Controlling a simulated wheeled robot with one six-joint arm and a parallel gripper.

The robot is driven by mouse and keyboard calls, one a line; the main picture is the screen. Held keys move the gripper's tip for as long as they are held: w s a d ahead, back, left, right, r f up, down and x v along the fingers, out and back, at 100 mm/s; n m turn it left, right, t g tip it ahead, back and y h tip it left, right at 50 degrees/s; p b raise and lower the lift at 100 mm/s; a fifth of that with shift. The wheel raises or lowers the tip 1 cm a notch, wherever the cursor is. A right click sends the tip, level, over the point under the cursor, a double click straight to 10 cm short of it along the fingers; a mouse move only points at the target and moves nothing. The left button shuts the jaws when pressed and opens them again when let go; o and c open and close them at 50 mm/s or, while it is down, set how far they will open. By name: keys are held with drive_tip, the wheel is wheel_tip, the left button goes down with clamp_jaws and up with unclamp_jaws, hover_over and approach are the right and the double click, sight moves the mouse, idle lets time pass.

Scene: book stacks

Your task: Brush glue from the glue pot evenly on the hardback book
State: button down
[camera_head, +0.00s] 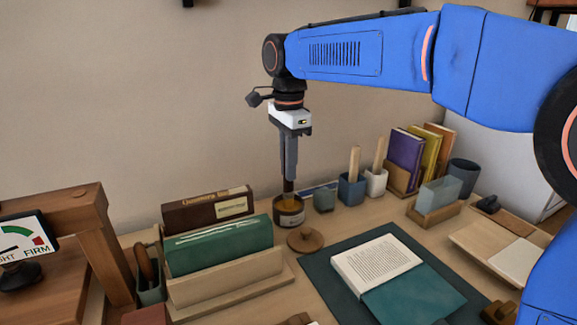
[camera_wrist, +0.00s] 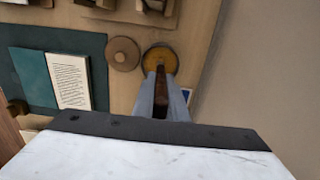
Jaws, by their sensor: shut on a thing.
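The glue pot (camera_head: 289,218) is a dark round jar with amber glue showing inside and a pale label. In the wrist view it is a round yellow-brown opening (camera_wrist: 155,55). My gripper (camera_head: 289,178) is upright over the pot, shut on a brush with a dark brown handle (camera_wrist: 159,95). The brush's lower end is at the pot's mouth; its tip is hidden, so I cannot tell how deep it is. The hardback book (camera_head: 378,264) lies open on a teal mat (camera_head: 335,300), its printed page up and teal cover spread out. The book (camera_wrist: 68,80) also shows in the wrist view.
A round wooden lid (camera_head: 305,240) lies beside the pot. Upright books (camera_head: 220,245) stand in a wooden rack at left. Small cups (camera_head: 351,189), some holding pale sticks, stand right of the pot. A wooden tray (camera_head: 480,240) is at right.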

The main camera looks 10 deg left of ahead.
drive_tip(key=shift+r, duration=3.45)
